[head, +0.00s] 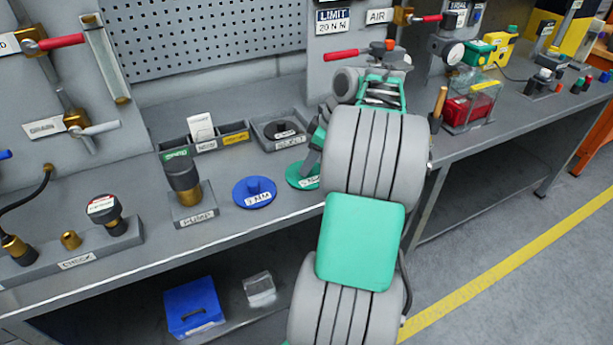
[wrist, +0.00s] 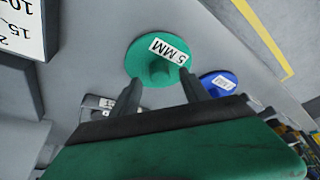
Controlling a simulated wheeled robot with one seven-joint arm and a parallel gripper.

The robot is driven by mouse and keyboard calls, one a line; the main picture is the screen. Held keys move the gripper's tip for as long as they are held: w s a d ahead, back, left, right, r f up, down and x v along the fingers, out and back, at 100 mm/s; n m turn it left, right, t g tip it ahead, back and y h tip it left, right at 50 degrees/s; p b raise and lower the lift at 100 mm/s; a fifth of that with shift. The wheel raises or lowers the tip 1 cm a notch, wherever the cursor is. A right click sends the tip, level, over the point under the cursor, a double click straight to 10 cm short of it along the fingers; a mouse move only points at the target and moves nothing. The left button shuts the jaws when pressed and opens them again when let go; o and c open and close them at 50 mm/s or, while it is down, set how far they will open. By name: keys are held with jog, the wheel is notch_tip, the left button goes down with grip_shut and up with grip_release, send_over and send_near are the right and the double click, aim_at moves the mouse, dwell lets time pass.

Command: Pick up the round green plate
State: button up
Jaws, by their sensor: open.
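The round green plate lies flat on the grey bench; in the head view (head: 298,178) my arm covers its right part. In the wrist view the green plate (wrist: 145,62) shows a white "5 MM" label and a central knob. My gripper (wrist: 160,88) is open, with its two dark fingers pointing at the plate, one to each side of the knob in the picture. I cannot tell whether the fingers touch the plate. In the head view the fingers are hidden behind my arm.
A blue labelled plate (head: 254,192) lies left of the green one, and it also shows in the wrist view (wrist: 217,80). A stand with a dark cylinder (head: 184,178) is further left. Grey bins (head: 205,138) and a reject tray (head: 280,131) stand behind.

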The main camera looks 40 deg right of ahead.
jog(key=shift+x, duration=0.95)
jog(key=shift+r, duration=0.1)
grip_shut()
jog(key=shift+d, duration=0.1)
dwell(0.4)
